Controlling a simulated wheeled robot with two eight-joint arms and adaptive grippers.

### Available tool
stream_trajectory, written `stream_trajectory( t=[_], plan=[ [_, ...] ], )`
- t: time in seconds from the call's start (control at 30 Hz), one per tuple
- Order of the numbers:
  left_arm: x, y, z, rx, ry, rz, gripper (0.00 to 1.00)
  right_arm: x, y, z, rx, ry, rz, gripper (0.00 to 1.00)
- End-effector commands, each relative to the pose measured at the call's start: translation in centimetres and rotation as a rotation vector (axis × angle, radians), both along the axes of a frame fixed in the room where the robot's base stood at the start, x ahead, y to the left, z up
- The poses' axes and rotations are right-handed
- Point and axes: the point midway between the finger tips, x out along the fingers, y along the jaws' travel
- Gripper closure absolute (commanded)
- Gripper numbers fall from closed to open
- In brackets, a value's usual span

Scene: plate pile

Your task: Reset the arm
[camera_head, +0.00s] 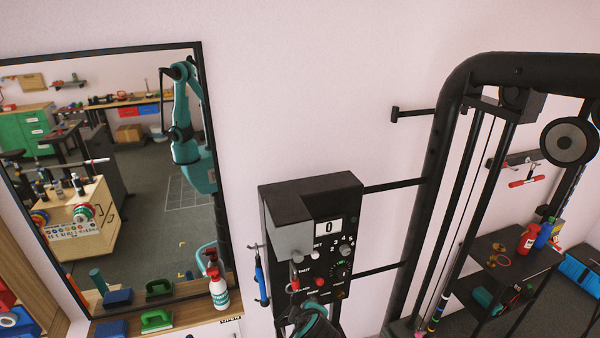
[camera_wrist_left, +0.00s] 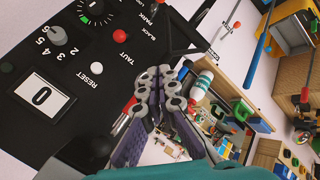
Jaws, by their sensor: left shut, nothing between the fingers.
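My left gripper (camera_wrist_left: 168,78) is shut and empty, its grey fingers together in front of a black control box. In the head view the control box (camera_head: 285,205) carries a display (camera_head: 328,227) reading 0, a dial (camera_head: 340,270) and a red button (camera_head: 320,282). The wrist view shows the display (camera_wrist_left: 42,95), a white button (camera_wrist_left: 96,68) beside the word RESET, and a dial (camera_wrist_left: 95,8). Part of my teal arm (camera_head: 318,325) shows at the head view's bottom edge. I cannot tell whether the fingers touch the box.
A black-framed mirror (camera_head: 205,110) on the left reflects a workshop and a teal arm. A blue-handled tool (camera_head: 260,280) hangs left of the box. A black cable frame (camera_head: 432,190) stands right.

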Motion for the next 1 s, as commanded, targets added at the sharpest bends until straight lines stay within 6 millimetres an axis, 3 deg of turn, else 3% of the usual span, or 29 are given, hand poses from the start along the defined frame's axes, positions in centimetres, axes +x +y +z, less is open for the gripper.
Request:
stream_trajectory(
  t=[0.37,0.57,0.77,1.0],
  plan=[
    [-1.3,3.7,-2.7,0.1,0.051,-0.096,1.0,0.0,0.0,-4.4,0.0,0.0,0.0,0.6],
    [-2.7,6.6,-4.9,0.181,0.093,-0.188,1.0,-0.1,0.0,-7.9,0.0,0.0,0.0,0.6],
    [-5.5,10.8,-9.2,0.299,0.148,-0.342,1.0,-0.1,0.0,-13.8,0.0,0.0,0.0,0.6],
    [-11.0,16.0,-16.5,0.478,0.2,-0.612,1.0,-0.1,0.1,-22.7,0.0,0.0,0.0,0.6]
  ],
)
